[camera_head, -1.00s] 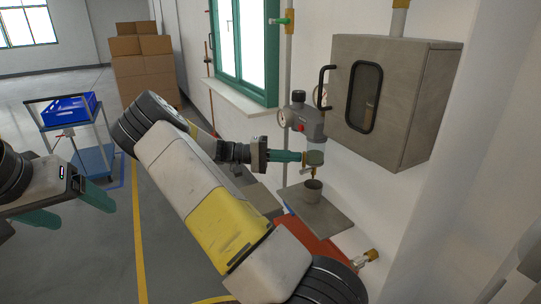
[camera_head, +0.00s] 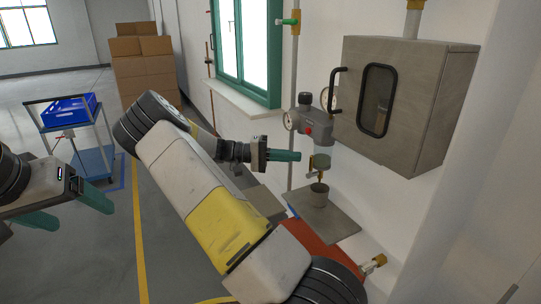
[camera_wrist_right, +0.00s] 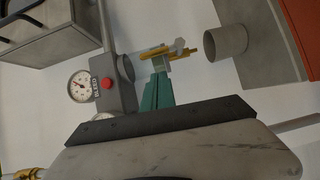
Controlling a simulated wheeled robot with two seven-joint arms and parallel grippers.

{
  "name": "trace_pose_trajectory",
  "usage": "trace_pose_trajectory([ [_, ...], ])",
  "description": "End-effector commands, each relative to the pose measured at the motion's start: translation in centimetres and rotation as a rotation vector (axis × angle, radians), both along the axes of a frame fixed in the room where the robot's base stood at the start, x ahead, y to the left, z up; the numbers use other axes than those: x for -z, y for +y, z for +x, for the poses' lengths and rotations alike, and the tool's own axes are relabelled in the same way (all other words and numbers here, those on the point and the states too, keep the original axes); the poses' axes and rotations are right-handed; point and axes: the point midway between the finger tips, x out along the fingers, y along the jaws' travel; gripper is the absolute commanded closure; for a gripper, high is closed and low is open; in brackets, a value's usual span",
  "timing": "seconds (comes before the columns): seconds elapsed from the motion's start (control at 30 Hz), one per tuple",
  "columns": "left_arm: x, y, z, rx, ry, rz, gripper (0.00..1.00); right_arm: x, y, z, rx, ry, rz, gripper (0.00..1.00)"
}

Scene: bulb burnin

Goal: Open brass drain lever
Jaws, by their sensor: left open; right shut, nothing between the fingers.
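The brass drain (camera_head: 322,175) hangs under the small bowl (camera_head: 320,162) of the grey filter unit (camera_head: 316,125) on the wall. In the right wrist view the brass fitting (camera_wrist_right: 157,53), with a small grey piece beside it, lies just beyond my fingertips. I cannot tell the lever's exact position. My right gripper (camera_head: 298,156) is shut and empty, its green fingers pointing at the bowl with a small gap. In the wrist view its fingers (camera_wrist_right: 157,88) are together. My left gripper (camera_head: 72,212) is open and empty at far left, away from the wall.
A grey cup (camera_head: 318,194) stands on a shelf (camera_head: 338,220) under the drain. A grey cabinet (camera_head: 420,105) with a black handle is right of the filter unit. A pressure gauge (camera_wrist_right: 80,86) and red button (camera_wrist_right: 107,84) are close by. A cart with a blue bin (camera_head: 70,110) stands left.

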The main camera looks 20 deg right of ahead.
Motion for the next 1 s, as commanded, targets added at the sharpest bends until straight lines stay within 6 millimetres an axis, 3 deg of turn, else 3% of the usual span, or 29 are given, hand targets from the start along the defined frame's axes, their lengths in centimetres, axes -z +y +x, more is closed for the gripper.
trace_pose_trajectory([
  [0.07, 0.0, 0.0, 0.0, 0.0, 0.0, 0.0, 0.23, 0.0, -0.2, 0.2, 0.002, 0.0, 0.0, 1.0],
  [0.7, 0.0, 0.0, 0.0, 0.0, 0.0, 0.0, 0.23, 0.1, 8.0, 4.8, 0.0, -0.001, 0.0, 1.0],
  [1.0, 0.0, 0.0, 0.0, 0.0, 0.0, 0.0, 0.23, 0.1, 8.6, 5.1, 0.001, 0.001, 0.001, 1.0],
])
